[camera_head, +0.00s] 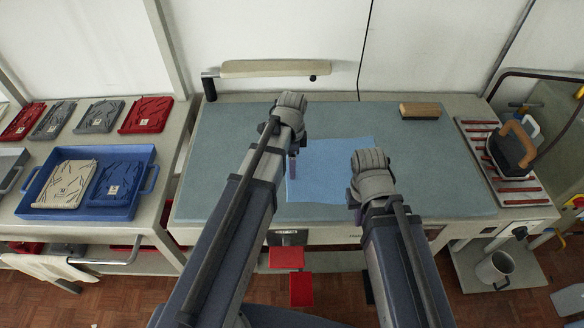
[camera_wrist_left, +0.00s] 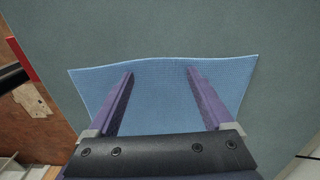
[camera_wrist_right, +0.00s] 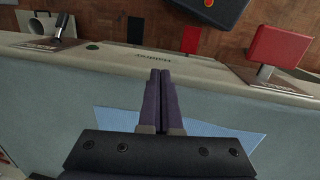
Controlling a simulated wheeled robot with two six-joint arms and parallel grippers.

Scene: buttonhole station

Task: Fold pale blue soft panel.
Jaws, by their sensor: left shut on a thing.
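The pale blue soft panel (camera_head: 335,160) lies on the grey-green mat near its front middle. It also shows in the left wrist view (camera_wrist_left: 160,105), where its far edge bows up slightly, and in the right wrist view (camera_wrist_right: 225,138). My left gripper (camera_wrist_left: 160,74) is over the panel, shut on it with a finger on each side; one purple finger shows at the panel's left side in the head view (camera_head: 292,167). My right gripper (camera_wrist_right: 160,73) is shut with its fingers together and nothing seen between them, near the panel's right front. My arms hide part of the panel.
The mat (camera_head: 440,175) is clear right of the panel. A wooden block (camera_head: 420,111) lies at its back right. An iron (camera_head: 512,148) stands on a red-slatted rack at right. A blue tray (camera_head: 149,160) with pocket-like pieces stands on the left table.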

